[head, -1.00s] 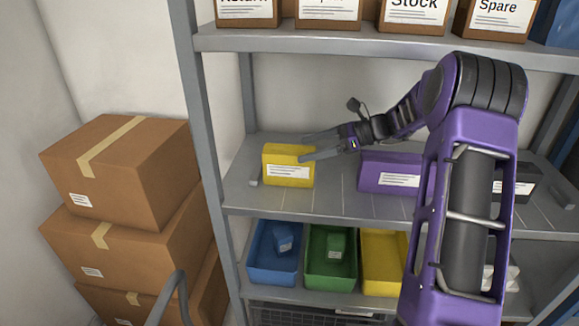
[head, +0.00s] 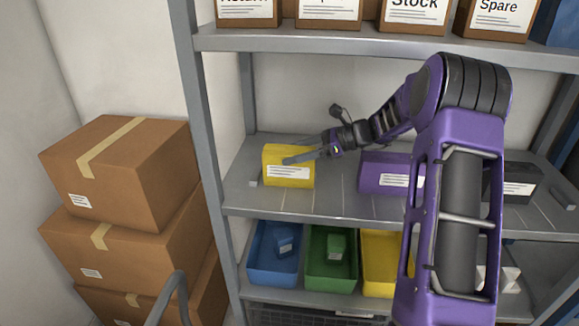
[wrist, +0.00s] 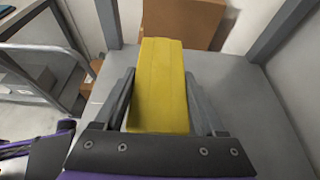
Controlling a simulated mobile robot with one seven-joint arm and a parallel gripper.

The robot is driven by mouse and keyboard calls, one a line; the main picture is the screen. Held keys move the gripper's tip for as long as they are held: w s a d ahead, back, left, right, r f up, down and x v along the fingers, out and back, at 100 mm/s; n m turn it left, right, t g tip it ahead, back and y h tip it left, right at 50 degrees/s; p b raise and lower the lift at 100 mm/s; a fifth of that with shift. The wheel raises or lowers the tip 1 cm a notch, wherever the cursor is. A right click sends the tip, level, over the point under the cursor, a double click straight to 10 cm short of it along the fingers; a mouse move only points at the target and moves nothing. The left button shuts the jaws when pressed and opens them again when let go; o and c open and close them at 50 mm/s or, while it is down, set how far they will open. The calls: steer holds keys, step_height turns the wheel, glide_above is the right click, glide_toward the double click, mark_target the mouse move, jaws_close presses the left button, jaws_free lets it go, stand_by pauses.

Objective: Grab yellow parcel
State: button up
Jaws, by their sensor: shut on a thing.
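The yellow parcel (head: 288,178) stands upright at the left end of the middle shelf, with a white label on its front. My gripper (head: 288,160) reaches in from the right at the parcel's upper part; one finger shows across its front. In the wrist view the parcel (wrist: 160,85) lies between the two fingers of my gripper (wrist: 160,100), which are shut on it. The parcel appears to rest on the shelf still. The far finger is hidden in the head view.
A purple parcel (head: 377,176) and a black one (head: 519,184) stand further right on the same shelf (head: 330,203). A grey shelf post (head: 198,130) is close on the left. Blue (head: 262,272), green (head: 322,280) and yellow bins sit below. Cardboard boxes (head: 120,170) are stacked at left.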

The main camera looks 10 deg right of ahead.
jaws_close()
steer(key=shift+r, duration=0.1)
